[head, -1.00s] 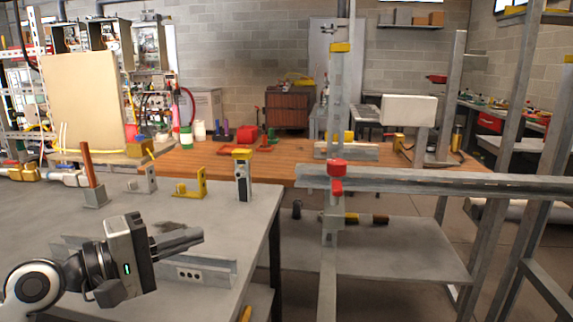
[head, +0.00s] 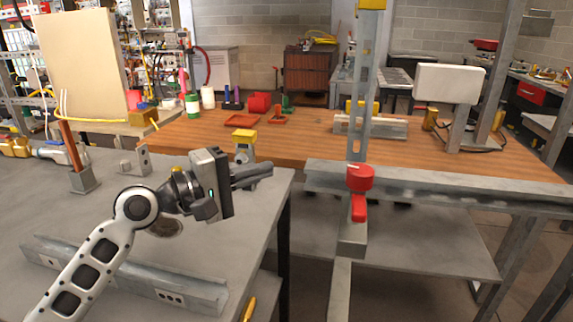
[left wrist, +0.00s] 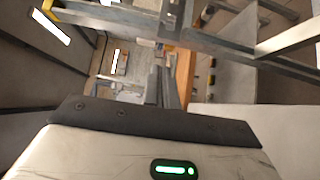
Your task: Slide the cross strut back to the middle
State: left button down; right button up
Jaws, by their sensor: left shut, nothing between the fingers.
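The cross strut (head: 450,190) is a grey metal channel running level from the middle to the right edge in the head view. My left gripper (head: 266,172) is shut and empty, raised over the grey bench's right edge. It points right, toward the strut's left end, with a gap between. Its fingers (left wrist: 168,88) point away in the left wrist view, where metal bars cross the top. My right gripper is not in view.
The grey bench (head: 200,240) carries a loose metal channel (head: 130,275) and small brackets. A wooden table (head: 310,140) with red trays stands behind. A lower grey shelf (head: 420,250) lies under the strut. A gap with a floor-level rail separates bench and post.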

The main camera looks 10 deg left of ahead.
aim_at(307, 177)
pick_arm(q)
jog(key=d, duration=0.2)
jog(key=w+d+p, duration=0.1)
jog(key=d, duration=0.2)
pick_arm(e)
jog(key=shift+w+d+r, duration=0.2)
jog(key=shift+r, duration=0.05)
pick_arm(q)
jog(key=d+p, duration=0.3)
jog(key=shift+d+r+p, duration=0.15)
jog(key=shift+d+p, duration=0.15)
jog(key=shift+d, duration=0.15)
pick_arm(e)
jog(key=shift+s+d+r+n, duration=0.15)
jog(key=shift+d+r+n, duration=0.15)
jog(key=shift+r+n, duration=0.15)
